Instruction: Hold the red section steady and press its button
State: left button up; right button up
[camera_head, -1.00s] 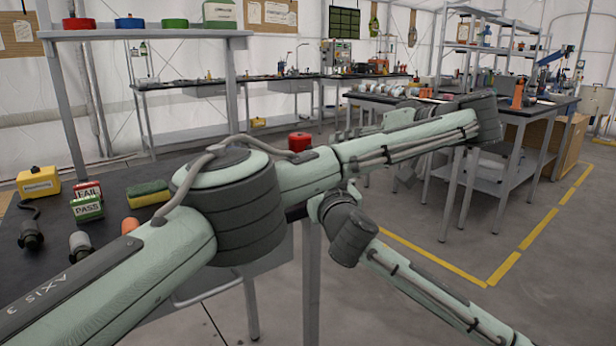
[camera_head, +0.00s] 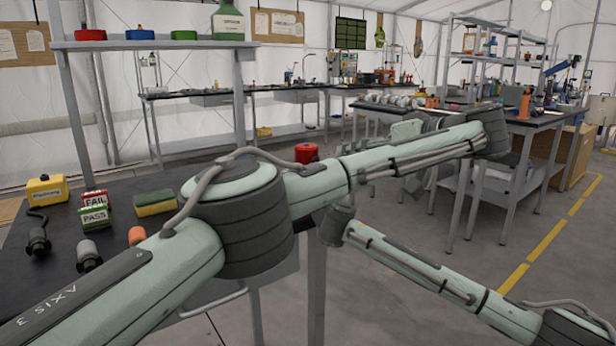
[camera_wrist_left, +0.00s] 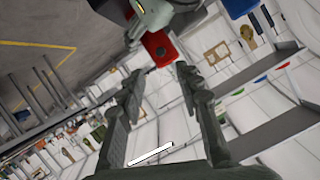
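The red section (camera_head: 306,152) is a small red piece by the table edge, just behind my left arm in the head view. It also shows in the left wrist view (camera_wrist_left: 158,47), ahead of and between the fingertips, with clear space before it. My left gripper (camera_wrist_left: 158,77) has its two dark fingers spread, with nothing between them. In the head view my left forearm hides much of that gripper (camera_head: 352,142). I cannot make out the button clearly.
The dark table (camera_head: 40,290) holds a yellow box (camera_head: 46,189), FAIL and PASS blocks (camera_head: 95,210), a sponge (camera_head: 155,203) and grey fittings. A shelf (camera_head: 150,44) above carries coloured containers. Another workbench (camera_head: 540,124) stands at right; the floor before it is clear.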

grip_shut()
pick_arm(q)
grip_shut()
dwell(1.1)
jog(key=shift+f, duration=0.1)
dwell(0.3)
